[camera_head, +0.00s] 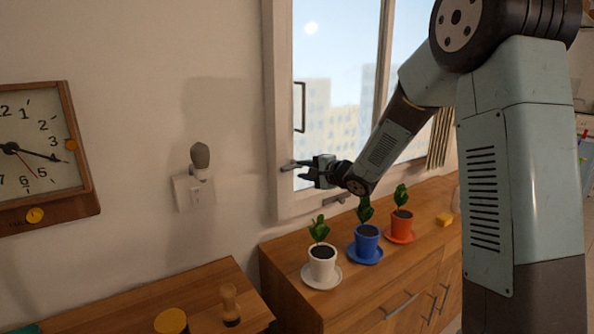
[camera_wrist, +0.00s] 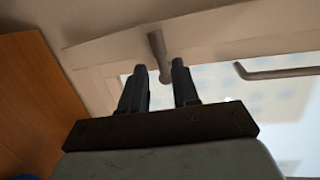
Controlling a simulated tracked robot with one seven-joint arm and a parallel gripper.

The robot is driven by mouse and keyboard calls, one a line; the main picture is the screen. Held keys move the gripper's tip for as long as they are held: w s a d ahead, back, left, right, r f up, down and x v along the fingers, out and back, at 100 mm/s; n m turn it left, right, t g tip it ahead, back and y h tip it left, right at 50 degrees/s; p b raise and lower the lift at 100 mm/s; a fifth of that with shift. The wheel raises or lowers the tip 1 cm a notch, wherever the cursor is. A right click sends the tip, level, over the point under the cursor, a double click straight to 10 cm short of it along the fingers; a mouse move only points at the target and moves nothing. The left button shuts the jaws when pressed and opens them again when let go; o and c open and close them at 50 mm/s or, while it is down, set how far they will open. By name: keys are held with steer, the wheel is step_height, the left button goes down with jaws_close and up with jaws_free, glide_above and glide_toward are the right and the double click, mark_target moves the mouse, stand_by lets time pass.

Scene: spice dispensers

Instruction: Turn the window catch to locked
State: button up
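The window catch (camera_head: 289,167) is a small grey lever on the lower left of the white window frame (camera_head: 283,205). In the head view it sticks out roughly level toward my gripper (camera_head: 304,169). In the wrist view the catch (camera_wrist: 157,52) lies ahead, its free end near the gap between my two dark fingertips (camera_wrist: 160,68). The fingers are apart, with bright window showing between them. I see no clear contact with the catch.
A dark window handle (camera_head: 299,107) stands above the catch. Below are white (camera_head: 322,265), blue (camera_head: 367,240) and orange (camera_head: 401,224) plant pots on a wooden cabinet (camera_head: 300,300). A socket with a grey-topped plug-in (camera_head: 200,160) is on the left wall.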

steer(key=v, duration=0.9)
steer(key=shift+d+f, duration=0.1)
steer(key=s+d+r+n+h, duration=0.2)
steer(key=s+d+r+h, duration=0.2)
steer(key=s+d+h, duration=0.25)
steer(key=s+d+r+n+h, duration=0.1)
steer(key=s+d+r+h, duration=0.2)
steer(key=s+d+h, duration=0.35)
steer(key=s+d+f+n+g+y, duration=0.2)
steer(key=s+n+g, duration=0.3)
steer(key=s, duration=1.6)
steer(key=shift+s+n+g, duration=0.4)
steer(key=shift+n, duration=0.6)
steer(key=shift+f, duration=0.15)
